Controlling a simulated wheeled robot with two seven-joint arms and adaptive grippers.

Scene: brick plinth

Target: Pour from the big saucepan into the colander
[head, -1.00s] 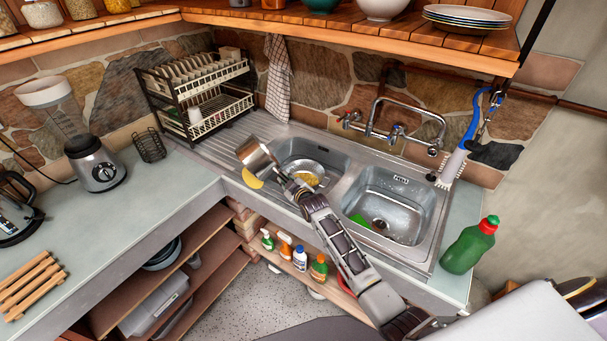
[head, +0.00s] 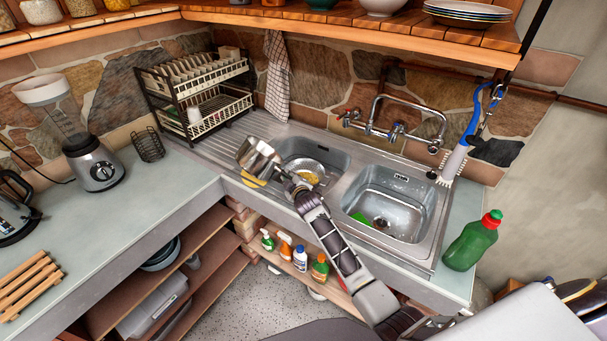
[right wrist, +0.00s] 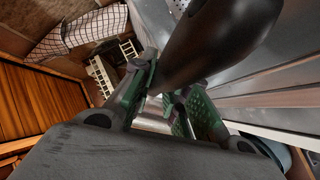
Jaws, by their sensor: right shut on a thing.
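The big saucepan (head: 258,158), shiny metal, is held tilted above the drainboard at the left side of the left sink basin. My right gripper (head: 292,186) is shut on its handle. In the right wrist view the dark handle (right wrist: 215,40) runs up from between the green-padded fingers (right wrist: 165,95). The colander (head: 308,170), metal, sits in the left basin just right of the saucepan, with something yellow inside it. My arm and gripper hide its near part. The saucepan's contents cannot be made out. My left gripper is not in view.
A yellow item (head: 252,181) lies on the counter's front edge, partly behind the saucepan. The dish rack (head: 205,105) stands at the back left and the tap (head: 395,130) behind the basins. The right basin (head: 400,200) holds a green sponge. A green bottle (head: 470,245) stands at right.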

